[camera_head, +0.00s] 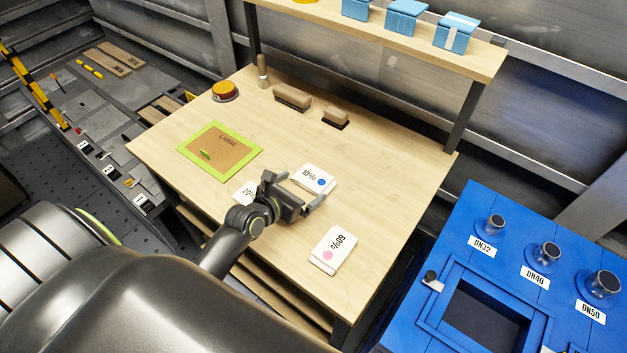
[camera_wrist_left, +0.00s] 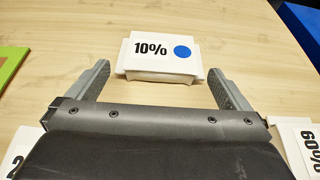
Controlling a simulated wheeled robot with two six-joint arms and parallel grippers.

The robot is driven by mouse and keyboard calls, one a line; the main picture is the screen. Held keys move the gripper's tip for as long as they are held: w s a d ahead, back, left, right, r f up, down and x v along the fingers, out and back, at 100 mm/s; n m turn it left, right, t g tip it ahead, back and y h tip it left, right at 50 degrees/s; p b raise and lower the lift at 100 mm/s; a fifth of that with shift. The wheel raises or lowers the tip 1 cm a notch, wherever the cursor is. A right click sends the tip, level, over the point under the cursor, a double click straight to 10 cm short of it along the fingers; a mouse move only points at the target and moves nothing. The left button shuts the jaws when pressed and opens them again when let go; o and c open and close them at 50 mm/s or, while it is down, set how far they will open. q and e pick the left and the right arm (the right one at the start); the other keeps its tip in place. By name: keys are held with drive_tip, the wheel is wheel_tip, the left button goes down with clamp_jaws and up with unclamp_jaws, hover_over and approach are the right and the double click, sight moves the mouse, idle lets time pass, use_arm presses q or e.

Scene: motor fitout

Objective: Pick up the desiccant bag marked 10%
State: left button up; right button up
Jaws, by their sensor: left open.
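The desiccant bag marked 10% (camera_head: 314,179) is white with a blue dot and lies on the wooden table (camera_head: 390,160). In the left wrist view the 10% bag (camera_wrist_left: 160,56) lies just ahead of my open left gripper (camera_wrist_left: 158,80), roughly centred between its fingers. In the head view my left gripper (camera_head: 299,194) is over the table at the near side of that bag, with nothing held. The bag marked 60% (camera_head: 334,250), with a pink dot, lies to the right of the gripper. The bag marked 20% (camera_head: 245,192) is partly hidden by the gripper. My right gripper is not in view.
A green-edged board marked LARGE (camera_head: 222,150) lies on the left of the table. Two brushes (camera_head: 292,98) and an orange-topped round item (camera_head: 224,91) stand at the back. A shelf (camera_head: 390,35) with blue boxes is above. A blue fixture (camera_head: 470,230) stands right.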

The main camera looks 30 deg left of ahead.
sight(306, 185)
use_arm(q)
drive_tip(key=shift+x, duration=2)
drive_tip(key=shift+s, duration=0.1)
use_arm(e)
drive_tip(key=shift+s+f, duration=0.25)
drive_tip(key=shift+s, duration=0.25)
use_arm(q)
drive_tip(key=shift+c, duration=0.4)
